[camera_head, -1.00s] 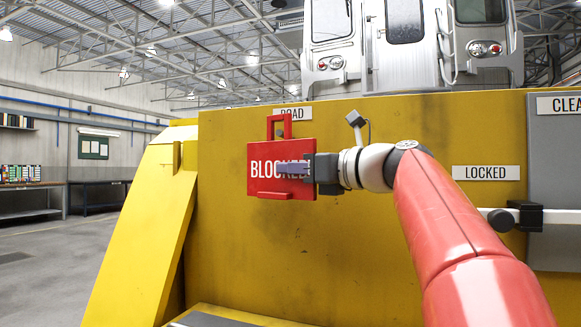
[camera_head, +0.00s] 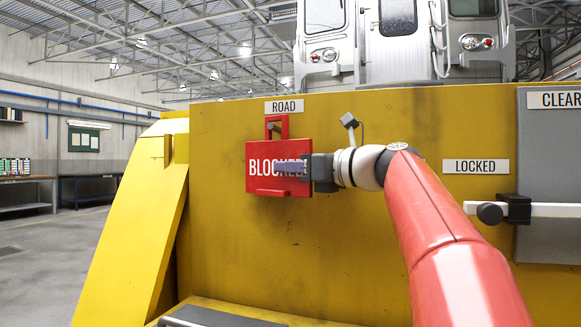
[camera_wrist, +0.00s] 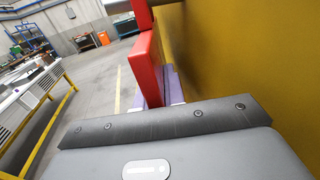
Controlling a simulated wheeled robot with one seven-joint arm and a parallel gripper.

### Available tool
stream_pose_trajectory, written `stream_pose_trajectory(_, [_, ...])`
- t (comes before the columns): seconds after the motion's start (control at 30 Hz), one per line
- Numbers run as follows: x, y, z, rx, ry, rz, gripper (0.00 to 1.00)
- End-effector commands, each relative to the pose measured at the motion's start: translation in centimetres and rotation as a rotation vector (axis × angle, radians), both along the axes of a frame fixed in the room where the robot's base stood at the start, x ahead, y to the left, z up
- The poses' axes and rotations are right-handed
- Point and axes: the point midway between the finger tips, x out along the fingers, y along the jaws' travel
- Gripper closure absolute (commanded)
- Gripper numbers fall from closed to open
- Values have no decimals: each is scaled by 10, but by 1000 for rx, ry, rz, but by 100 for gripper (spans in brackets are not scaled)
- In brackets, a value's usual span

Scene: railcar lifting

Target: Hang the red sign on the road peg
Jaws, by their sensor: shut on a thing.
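The red sign (camera_head: 263,184) reads BLOCKED and has a loop handle on top and a small ledge at its lower front. It hangs upright in front of the yellow panel, just below the ROAD label (camera_head: 285,106). My gripper (camera_head: 282,168) comes from the right, its purple fingers across the sign's front, shut on the sign. In the wrist view the sign (camera_wrist: 147,70) shows edge-on between the fingers, close to the panel. A dark rod (camera_wrist: 119,5) meets its handle at the top edge, perhaps the road peg.
The yellow panel (camera_head: 370,230) fills the middle. To the right are a LOCKED label (camera_head: 475,166), a white bar with a black clamp (camera_head: 516,209), and a grey plate marked CLEAR. A sloped yellow side (camera_head: 130,235) stands left. Open floor lies farther left.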

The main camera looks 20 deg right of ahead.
Motion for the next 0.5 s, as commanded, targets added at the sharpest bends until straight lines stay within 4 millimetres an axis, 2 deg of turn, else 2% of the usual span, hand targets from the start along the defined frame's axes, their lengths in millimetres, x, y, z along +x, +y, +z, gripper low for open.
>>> stream_pose_trajectory(0.3, [0, 0, 0, 0, 0, 0, 100])
stream_pose_trajectory(0.33, [0, 0, 0, 0, 0, 0, 87])
stream_pose_trajectory(0.5, [0, 0, 0, 0, 0, 0, 64])
